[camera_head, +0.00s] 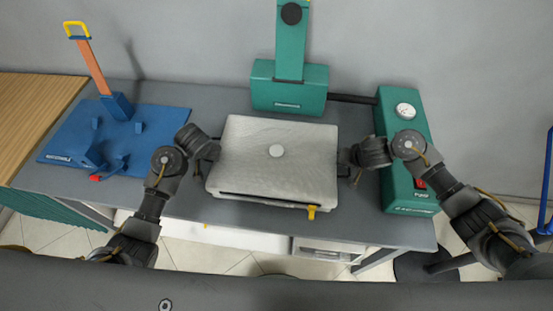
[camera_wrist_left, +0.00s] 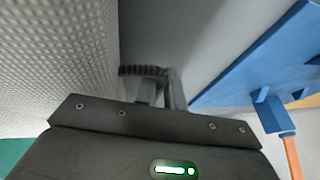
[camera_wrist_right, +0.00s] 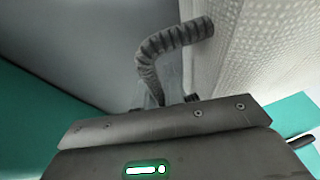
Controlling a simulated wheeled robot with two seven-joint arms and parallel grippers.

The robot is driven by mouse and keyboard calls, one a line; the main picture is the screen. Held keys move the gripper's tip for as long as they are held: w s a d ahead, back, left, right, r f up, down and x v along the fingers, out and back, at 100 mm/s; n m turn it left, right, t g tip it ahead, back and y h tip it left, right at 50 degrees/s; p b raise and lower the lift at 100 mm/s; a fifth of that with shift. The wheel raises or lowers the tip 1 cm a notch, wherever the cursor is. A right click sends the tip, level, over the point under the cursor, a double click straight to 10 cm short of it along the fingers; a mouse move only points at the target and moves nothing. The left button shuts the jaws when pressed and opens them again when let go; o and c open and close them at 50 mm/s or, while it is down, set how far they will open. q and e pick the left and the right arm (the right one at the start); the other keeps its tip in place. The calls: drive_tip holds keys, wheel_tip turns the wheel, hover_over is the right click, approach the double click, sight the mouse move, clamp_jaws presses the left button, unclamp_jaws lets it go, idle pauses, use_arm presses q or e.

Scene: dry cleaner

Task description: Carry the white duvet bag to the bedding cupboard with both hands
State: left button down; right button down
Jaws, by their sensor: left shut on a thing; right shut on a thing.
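The white duvet bag (camera_head: 275,170) is a boxy, textured, pale bag with a round label on top and a yellow zip pull at its front edge. It is over the middle of the grey table; whether it touches the top I cannot tell. My left gripper (camera_head: 212,149) is at its left side, shut on a dark ribbed handle (camera_wrist_left: 143,71). My right gripper (camera_head: 351,158) is at its right side, shut on the other handle (camera_wrist_right: 172,45). The bag's side wall shows close in both wrist views (camera_wrist_left: 60,60) (camera_wrist_right: 265,50). No bedding cupboard can be made out.
A blue board (camera_head: 60,152) with an orange upright is left on the table (camera_head: 180,215). A green machine (camera_head: 290,90) stands behind the bag, and a green box (camera_head: 392,110) with a dial and red switch is close at right. A wooden surface (camera_head: 35,100) is far left.

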use_arm(q)
drive_tip(key=shift+r, duration=0.2)
use_arm(e)
drive_tip(key=shift+w+r, duration=0.1)
drive_tip(key=shift+r, duration=0.15)
